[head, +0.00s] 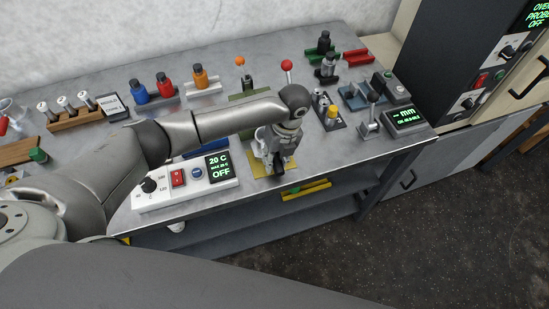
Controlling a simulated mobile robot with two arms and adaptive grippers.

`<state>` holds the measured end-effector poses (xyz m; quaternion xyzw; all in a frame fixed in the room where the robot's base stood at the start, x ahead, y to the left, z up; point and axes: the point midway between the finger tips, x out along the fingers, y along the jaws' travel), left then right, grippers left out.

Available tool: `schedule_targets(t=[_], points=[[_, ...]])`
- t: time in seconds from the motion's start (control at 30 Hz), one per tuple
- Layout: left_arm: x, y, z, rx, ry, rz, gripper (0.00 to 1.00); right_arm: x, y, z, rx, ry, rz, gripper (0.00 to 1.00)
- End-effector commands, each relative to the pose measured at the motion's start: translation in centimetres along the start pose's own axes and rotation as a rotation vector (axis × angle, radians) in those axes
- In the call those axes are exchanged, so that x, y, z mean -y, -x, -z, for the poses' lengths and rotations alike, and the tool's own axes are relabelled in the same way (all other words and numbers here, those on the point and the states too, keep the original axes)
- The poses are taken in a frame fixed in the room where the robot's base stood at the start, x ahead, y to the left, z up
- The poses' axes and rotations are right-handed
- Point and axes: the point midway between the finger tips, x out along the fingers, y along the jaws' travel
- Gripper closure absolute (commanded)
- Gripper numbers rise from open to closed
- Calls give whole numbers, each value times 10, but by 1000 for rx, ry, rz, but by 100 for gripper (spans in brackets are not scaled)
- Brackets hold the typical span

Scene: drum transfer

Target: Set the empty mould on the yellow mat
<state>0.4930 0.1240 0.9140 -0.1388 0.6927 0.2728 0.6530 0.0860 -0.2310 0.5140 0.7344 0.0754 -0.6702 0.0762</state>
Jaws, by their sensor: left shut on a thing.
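My left arm reaches in from the left, and my left gripper (278,166) points down over the yellow mat (260,173) near the bench's front edge. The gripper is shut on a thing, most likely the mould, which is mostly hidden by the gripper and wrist. I cannot tell whether it touches the mat. Bare yellow shows around the gripper, mainly at its front left. My right gripper is not in view.
A hotplate (187,182) with a lit display stands left of the mat. A small stand with a yellow-topped piece (332,112) and a gauge reading mm (405,117) are on the right. Bottles line the back. Bare bench lies right of the mat.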

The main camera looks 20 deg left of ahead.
Motion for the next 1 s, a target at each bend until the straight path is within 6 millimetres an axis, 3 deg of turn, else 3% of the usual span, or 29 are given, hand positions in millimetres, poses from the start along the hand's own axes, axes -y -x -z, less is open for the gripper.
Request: schedule_targets(t=[0.1, 0.13, 0.3, 0.7, 1.0], points=[[1, -2, 0, 2, 1, 2, 100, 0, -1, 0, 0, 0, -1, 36], [1, -3, 0, 0, 0, 0, 74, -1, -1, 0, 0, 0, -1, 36], [0, -2, 0, 0, 0, 0, 55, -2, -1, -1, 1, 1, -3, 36], [0, 5, 0, 1, 1, 1, 55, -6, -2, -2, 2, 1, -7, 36], [2, 63, -1, 4, 0, 5, 55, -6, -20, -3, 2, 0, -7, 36]])
